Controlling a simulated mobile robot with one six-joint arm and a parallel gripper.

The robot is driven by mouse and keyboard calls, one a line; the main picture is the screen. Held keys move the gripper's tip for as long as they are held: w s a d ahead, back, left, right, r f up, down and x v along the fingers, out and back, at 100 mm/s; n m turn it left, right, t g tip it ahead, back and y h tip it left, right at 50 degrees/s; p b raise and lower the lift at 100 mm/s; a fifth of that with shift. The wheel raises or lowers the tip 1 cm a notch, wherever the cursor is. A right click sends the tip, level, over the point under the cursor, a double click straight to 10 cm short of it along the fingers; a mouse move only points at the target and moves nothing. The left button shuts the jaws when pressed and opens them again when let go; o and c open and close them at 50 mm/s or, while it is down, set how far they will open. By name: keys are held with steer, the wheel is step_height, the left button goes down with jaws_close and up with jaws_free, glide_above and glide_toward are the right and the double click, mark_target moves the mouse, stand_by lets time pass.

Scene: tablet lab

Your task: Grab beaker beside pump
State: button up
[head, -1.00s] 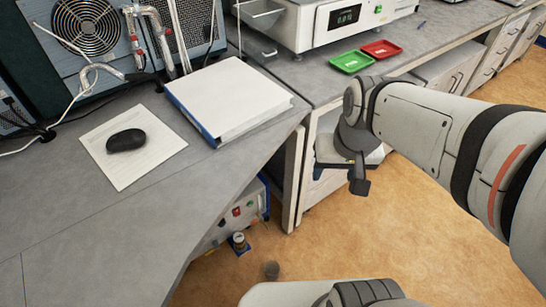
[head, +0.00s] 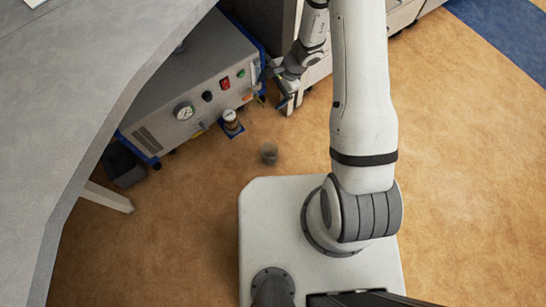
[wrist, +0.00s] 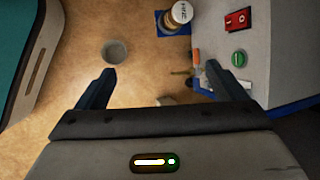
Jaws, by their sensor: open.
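The beaker (head: 268,154) is small, greyish and see-through, and stands on the floor in front of the pump (head: 205,85). The pump is a grey box with a gauge and a red switch. In the wrist view the beaker (wrist: 115,52) is ahead of the left finger, with the pump (wrist: 272,60) at the right. My gripper (wrist: 160,72) is open, with nothing between its fingers. In the head view it is near the pump's right end, farther back than the beaker, and partly hidden by my arm.
A labelled jar (head: 231,119) stands on a small blue base against the pump's front; it also shows in the wrist view (wrist: 178,14). A desk (head: 70,110) overhangs at the left. Tools or fittings (wrist: 195,72) show by the pump. Open floor (head: 470,170) lies right.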

mark_target(275, 146)
steer(key=s+f+m+b, duration=0.1)
steer(key=s+f+b, duration=0.1)
steer(key=f, duration=0.8)
steer(key=s+f+m+b, duration=0.2)
steer(key=f+b, duration=0.1)
steer(key=f, duration=0.7)
steer(key=s+f+m+g+h+b, duration=0.1)
steer(key=s+f+m+b, duration=0.1)
steer(key=f, duration=0.8)
steer(key=shift+s+d+f+b, duration=0.25)
steer(key=shift+d+b, duration=0.15)
steer(key=shift+b, duration=0.15)
steer(key=b+x, duration=0.3)
steer(key=x, duration=0.2)
steer(key=shift+s+f, duration=0.15)
steer(key=shift+c, duration=0.5)
steer(key=c, duration=0.9)
